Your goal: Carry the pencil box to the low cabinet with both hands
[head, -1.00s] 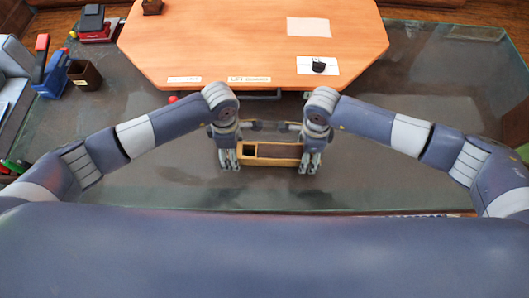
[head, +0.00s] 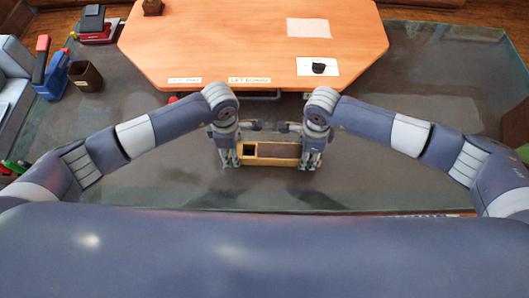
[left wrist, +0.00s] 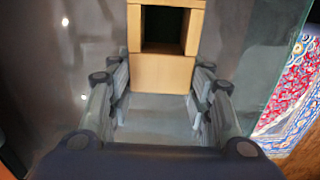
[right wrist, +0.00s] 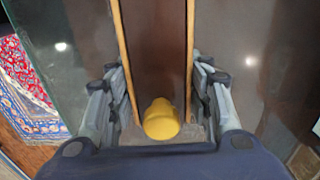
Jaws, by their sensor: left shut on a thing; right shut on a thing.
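The pencil box (head: 270,161) is a long, narrow light-wood box with a brown panel along its top and a square dark opening near its left end. My left gripper (head: 229,158) is shut on its left end, and my right gripper (head: 311,158) is shut on its right end. The left wrist view shows the wooden end and the opening (left wrist: 165,72). The right wrist view shows the brown panel (right wrist: 155,50) and a yellow knob (right wrist: 161,119) between the fingers. The box looks about level. I cannot tell for sure which furniture is the low cabinet.
An orange wooden top (head: 220,45) with cut corners, labels and papers lies beyond the box. A grey, glass-like surface (head: 430,75) spreads around it. A brown cup (head: 86,75) and a blue-and-red item (head: 50,78) stand at the left. A patterned rug (left wrist: 300,90) lies at one side.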

